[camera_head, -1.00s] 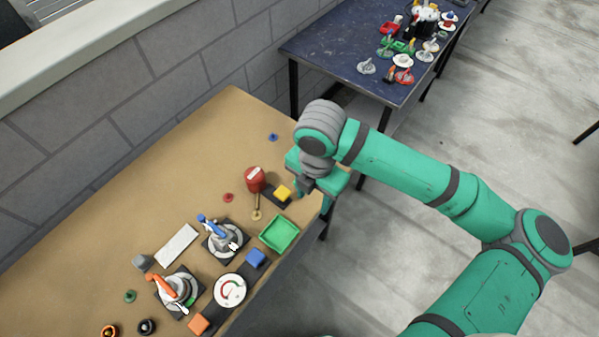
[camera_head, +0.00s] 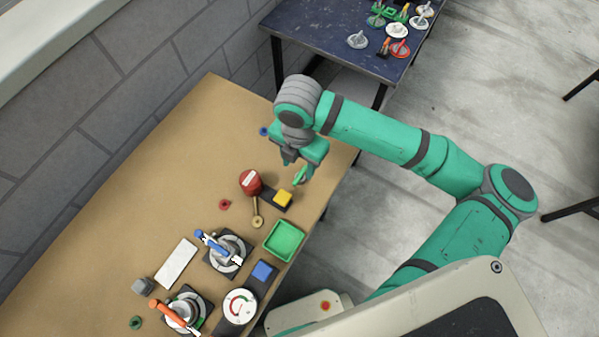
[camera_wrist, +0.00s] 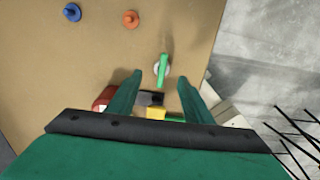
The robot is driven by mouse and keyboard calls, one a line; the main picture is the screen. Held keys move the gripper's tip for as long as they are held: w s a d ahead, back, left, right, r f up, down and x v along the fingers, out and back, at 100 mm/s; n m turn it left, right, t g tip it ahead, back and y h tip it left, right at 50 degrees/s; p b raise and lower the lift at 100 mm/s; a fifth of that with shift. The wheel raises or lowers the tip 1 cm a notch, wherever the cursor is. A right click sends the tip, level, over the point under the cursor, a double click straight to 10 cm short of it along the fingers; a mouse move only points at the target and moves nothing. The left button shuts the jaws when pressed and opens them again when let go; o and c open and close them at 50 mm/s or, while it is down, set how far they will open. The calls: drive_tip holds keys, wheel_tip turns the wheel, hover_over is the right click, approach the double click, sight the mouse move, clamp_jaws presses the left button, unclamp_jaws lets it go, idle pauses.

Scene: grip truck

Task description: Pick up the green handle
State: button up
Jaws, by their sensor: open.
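The green handle (camera_wrist: 163,69) is a narrow bright green bar on a pale round base, near the table's edge in the wrist view. In the head view a bright green piece (camera_head: 300,176) shows just below my gripper (camera_head: 297,172), partly hidden by it. My gripper is open and empty. In the wrist view its two fingers (camera_wrist: 160,82) point at the table, one on either side of the handle's line. The handle lies between and slightly beyond the fingertips in the picture. I cannot tell the height gap exactly.
A red cylinder (camera_head: 250,183), a yellow block (camera_head: 283,198) and a green tray (camera_head: 284,240) stand near the arm. Blue (camera_wrist: 72,12) and orange-red (camera_wrist: 130,18) knobs lie on bare tabletop. The table edge is close on the right.

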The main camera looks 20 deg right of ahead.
sight(300, 174)
drive_tip(key=shift+d+f, duration=0.2)
drive_tip(key=shift+f, duration=2.9)
clamp_jaws()
